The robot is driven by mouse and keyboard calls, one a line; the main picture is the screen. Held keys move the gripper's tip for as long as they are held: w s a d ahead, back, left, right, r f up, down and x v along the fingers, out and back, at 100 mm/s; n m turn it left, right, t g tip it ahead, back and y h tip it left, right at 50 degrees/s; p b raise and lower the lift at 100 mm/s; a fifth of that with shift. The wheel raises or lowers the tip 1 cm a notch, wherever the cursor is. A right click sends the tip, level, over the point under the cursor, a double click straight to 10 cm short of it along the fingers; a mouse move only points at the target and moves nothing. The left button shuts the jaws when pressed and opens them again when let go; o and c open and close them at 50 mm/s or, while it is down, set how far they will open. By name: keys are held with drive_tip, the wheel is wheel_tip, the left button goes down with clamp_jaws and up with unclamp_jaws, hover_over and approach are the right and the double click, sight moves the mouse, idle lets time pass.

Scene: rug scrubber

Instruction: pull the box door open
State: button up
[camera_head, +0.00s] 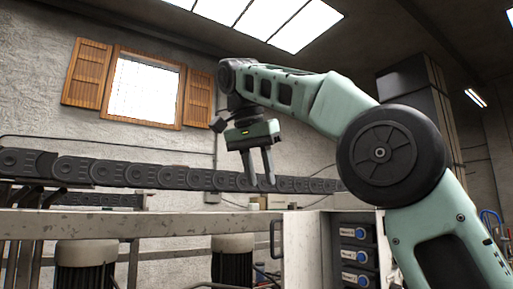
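A pale box (305,242) stands low at the centre right, with its lower part cut off by the frame. A dark bar handle (273,238) sticks out at the left edge of its pale panel. I cannot tell from this view how far the door stands open. To the right of the panel is a dark face with several blue round knobs (361,256). My gripper (261,182) hangs above the handle and apart from it, fingers pointing down. Its two fingers are apart, with nothing seen between them.
A dark row of linked round segments (120,172) runs along the wall behind my gripper. A pale worn beam (110,224) crosses the lower left, with cylindrical units (86,256) below it. A shuttered window (145,88) is at the upper left. The air around my gripper looks clear.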

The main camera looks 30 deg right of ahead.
drive_tip(key=p+v, duration=0.2)
drive_tip(key=v, duration=0.1)
drive_tip(key=shift+s+a+r, duration=0.1)
drive_tip(key=shift+r, duration=0.2)
idle(0.3)
drive_tip(key=s+a+f+n+y+b, duration=0.15)
drive_tip(key=a+f+n+b, duration=0.3)
drive_tip(key=f, duration=0.75)
drive_tip(key=s+a+f+n+y+b, duration=0.15)
drive_tip(key=a+f+n+b, duration=0.35)
drive_tip(key=f, duration=0.7)
drive_tip(key=s+a+f+n+b, duration=0.25)
drive_tip(key=a+f, duration=0.35)
drive_tip(key=f, duration=0.7)
drive_tip(key=s+f+n+b, duration=0.2)
drive_tip(key=s+f, duration=0.4)
drive_tip(key=f, duration=0.3)
drive_tip(key=s+f+n+g+y+b, duration=0.1)
drive_tip(key=s+f+n+b, duration=0.2)
drive_tip(key=s+f, duration=0.3)
drive_tip(key=s+f+n+g+b, duration=0.1)
drive_tip(key=s+f+n+b, duration=0.2)
drive_tip(key=s+f, duration=0.4)
wheel_tip(320, 180, down, 7)
drive_tip(key=shift+d+r+y+b, duration=0.1)
drive_tip(key=shift+d+y+b, duration=0.25)
drive_tip(key=shift+b, duration=0.25)
drive_tip(key=shift+w, duration=0.1)
